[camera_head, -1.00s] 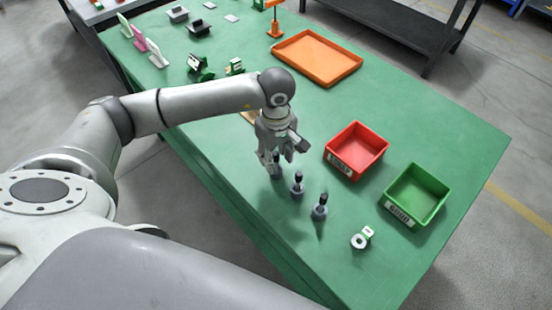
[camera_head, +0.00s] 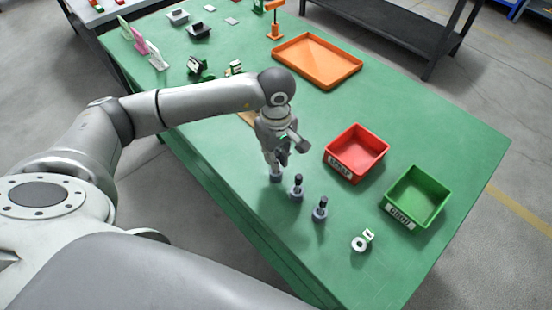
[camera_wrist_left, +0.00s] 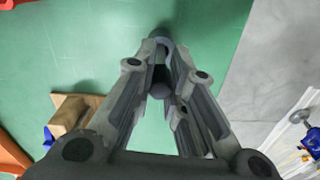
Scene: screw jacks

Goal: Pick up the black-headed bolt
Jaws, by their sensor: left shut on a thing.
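Three small grey screw jacks with black-headed bolts stand in a row on the green table. The nearest to my arm (camera_head: 276,178) is under my left gripper (camera_head: 275,167), which hides most of its bolt. The middle jack (camera_head: 296,190) and the right jack (camera_head: 320,210) stand free, their black heads upright. In the left wrist view, my left gripper's fingers (camera_wrist_left: 160,85) are closed on a dark round black-headed bolt (camera_wrist_left: 160,78), with part of a grey round body beyond it. Whether the bolt is lifted from its jack cannot be told. My right gripper is not in view.
A red bin (camera_head: 356,153) and a green bin labelled GOOD (camera_head: 416,196) stand to the right. A metal ring part with a white tag (camera_head: 361,241) lies in front. An orange tray (camera_head: 317,60) is behind. The table between the jacks and bins is clear.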

